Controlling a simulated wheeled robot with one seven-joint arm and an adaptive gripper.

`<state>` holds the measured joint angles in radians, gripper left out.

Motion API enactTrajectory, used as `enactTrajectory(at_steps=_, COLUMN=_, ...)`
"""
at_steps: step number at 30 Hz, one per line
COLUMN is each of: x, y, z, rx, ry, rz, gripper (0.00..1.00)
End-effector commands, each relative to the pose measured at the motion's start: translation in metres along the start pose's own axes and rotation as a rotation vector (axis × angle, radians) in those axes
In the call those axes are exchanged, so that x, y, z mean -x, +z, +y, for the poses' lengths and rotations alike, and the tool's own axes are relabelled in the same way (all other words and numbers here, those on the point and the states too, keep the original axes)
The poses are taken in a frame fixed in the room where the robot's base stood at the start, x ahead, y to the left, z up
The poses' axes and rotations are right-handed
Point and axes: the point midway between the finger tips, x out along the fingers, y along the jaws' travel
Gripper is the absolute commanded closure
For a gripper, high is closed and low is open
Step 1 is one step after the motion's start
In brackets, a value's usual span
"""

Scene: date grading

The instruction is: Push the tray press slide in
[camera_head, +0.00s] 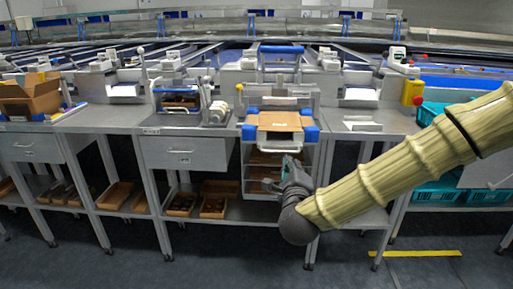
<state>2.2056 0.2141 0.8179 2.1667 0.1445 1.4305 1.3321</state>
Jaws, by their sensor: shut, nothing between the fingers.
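The tray press (302,100) stands on the grey bench near the middle of the head view, with blue corner blocks. Its slide (249,132) sticks out past the bench's front edge and carries a brown cardboard tray (281,122) with a small white label. My gripper (287,163) is shut and empty, just below and in front of the slide's front edge. I cannot tell whether it touches the slide. My arm, in a tan ribbed cover, comes in from the right and hides part of the bench's lower right side.
A drawer (182,153) with a handle is shut left of the press. Shelves below hold brown trays (213,206). An open carton (32,97) stands far left, and a yellow container (412,92) and teal crates (430,112) stand right. The floor in front is clear.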

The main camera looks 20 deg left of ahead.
Motion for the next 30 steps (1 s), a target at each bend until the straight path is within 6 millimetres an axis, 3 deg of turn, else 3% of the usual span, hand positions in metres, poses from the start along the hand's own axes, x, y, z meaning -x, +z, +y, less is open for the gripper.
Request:
enactTrajectory(at_steps=9, x=0.003, y=0.076, z=0.054, rx=-0.644, ry=0.004, rz=0.005, gripper=1.0)
enactTrajectory(at_steps=14, x=0.006, y=0.102, z=0.07, rx=-0.893, ry=0.002, rz=0.019, gripper=1.0)
enactTrajectory(at_steps=23, x=0.003, y=0.116, z=0.078, rx=-1.039, ry=-0.004, rz=0.03, gripper=1.0)
enactTrajectory(at_steps=30, x=-0.028, y=0.114, z=0.078, rx=-1.037, ry=-0.006, rz=0.03, gripper=1.0)
